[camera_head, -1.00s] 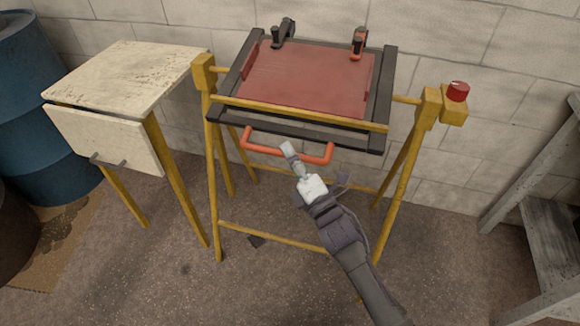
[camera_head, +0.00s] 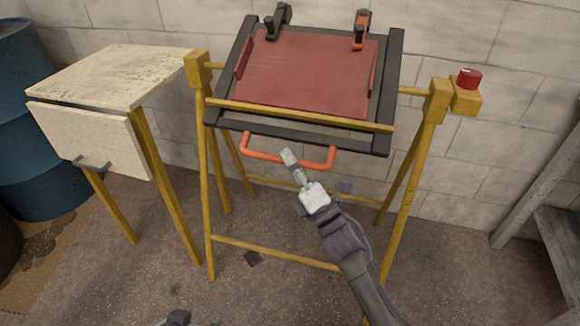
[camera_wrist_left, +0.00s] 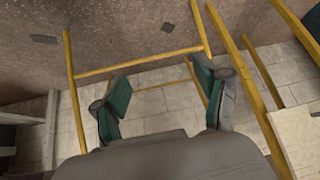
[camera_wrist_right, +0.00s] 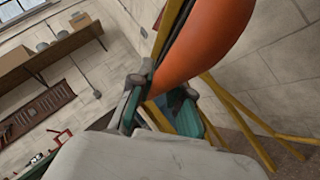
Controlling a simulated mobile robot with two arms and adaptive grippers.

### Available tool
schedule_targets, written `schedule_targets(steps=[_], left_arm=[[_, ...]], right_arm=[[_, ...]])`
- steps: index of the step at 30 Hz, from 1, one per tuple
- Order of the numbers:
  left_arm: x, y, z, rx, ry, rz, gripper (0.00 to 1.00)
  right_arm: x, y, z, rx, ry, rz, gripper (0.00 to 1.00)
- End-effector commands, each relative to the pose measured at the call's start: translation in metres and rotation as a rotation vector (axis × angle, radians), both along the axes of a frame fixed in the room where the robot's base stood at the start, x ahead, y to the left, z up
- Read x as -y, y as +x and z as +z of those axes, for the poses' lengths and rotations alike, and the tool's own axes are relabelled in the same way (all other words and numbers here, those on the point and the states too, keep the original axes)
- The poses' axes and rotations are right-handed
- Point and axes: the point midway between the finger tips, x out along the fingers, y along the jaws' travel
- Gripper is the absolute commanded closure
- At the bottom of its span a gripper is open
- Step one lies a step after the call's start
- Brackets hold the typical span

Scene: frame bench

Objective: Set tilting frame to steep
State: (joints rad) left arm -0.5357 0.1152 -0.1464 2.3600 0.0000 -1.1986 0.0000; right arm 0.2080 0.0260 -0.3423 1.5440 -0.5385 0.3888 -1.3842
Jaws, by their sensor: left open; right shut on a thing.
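The tilting frame (camera_head: 391,90) is a dark rectangular frame with a red panel (camera_head: 308,72), held in a yellow stand (camera_head: 205,170). It leans with its far edge raised and its near edge low. An orange handle (camera_head: 262,153) is fixed along the near edge. My right gripper (camera_head: 290,157) is shut on the handle's bar near its middle. In the right wrist view the handle (camera_wrist_right: 205,45) looms large beyond my right gripper (camera_wrist_right: 158,98). My left gripper (camera_wrist_left: 160,85) is open and empty, facing the stand's yellow legs (camera_wrist_left: 140,66); only a bit shows at the head view's bottom edge.
A red knob (camera_head: 469,78) sits on a yellow block at the stand's right post. Two clamps, black (camera_head: 278,20) and orange-black (camera_head: 361,28), grip the far edge. A cream side table (camera_head: 110,75) stands left, a grey shelf (camera_head: 560,225) right. A block wall is behind.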

Motion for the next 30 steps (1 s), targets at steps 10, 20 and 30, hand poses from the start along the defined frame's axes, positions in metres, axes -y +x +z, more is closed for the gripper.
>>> schedule_targets(steps=[10,20,30], left_arm=[[0.006,0.014,0.027,0.134,-0.027,-0.008,0.27],[0.007,0.016,0.033,0.155,-0.031,-0.009,0.27],[0.007,0.015,0.033,0.154,-0.032,-0.008,0.27]], right_arm=[[0.002,0.004,-0.010,0.031,-0.012,-0.004,1.00],[0.003,0.004,-0.012,0.033,-0.017,-0.005,1.00],[0.003,0.004,-0.013,0.032,-0.017,-0.005,0.61]])
